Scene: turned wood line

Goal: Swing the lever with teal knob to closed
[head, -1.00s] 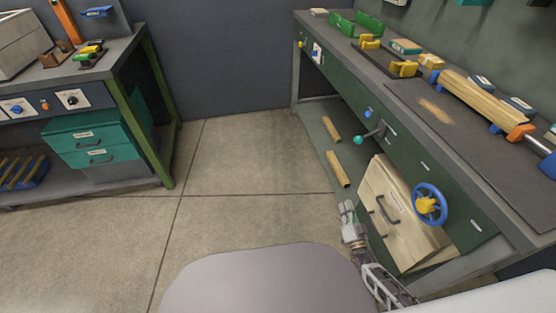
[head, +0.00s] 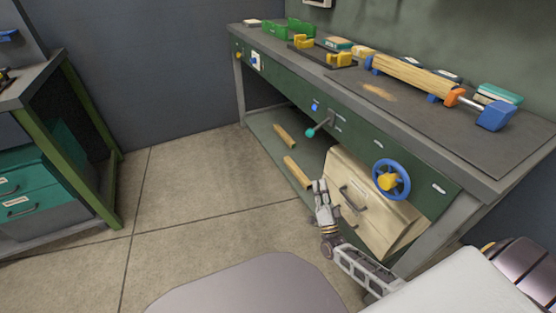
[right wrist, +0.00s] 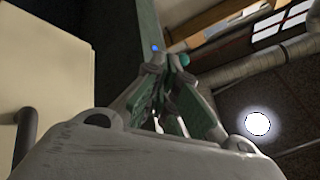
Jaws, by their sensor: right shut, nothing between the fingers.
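The lever with the teal knob (head: 311,132) sticks out from the green front panel of the right workbench. Its grey arm slants from the panel down and left to the knob. The knob also shows in the right wrist view (right wrist: 185,60), just beyond the fingers. My right gripper (head: 320,186) is shut and empty, below the knob and in front of the wooden drawer unit. In the right wrist view its fingers (right wrist: 165,62) come together and partly cover the panel. My left gripper is not in view.
A wooden drawer unit (head: 345,195) with dark handles stands under the bench. A blue handwheel (head: 391,180) projects from the panel right of the lever. Two wooden pieces (head: 285,135) lie on the lower shelf. The floor (head: 180,190) left of the bench is clear.

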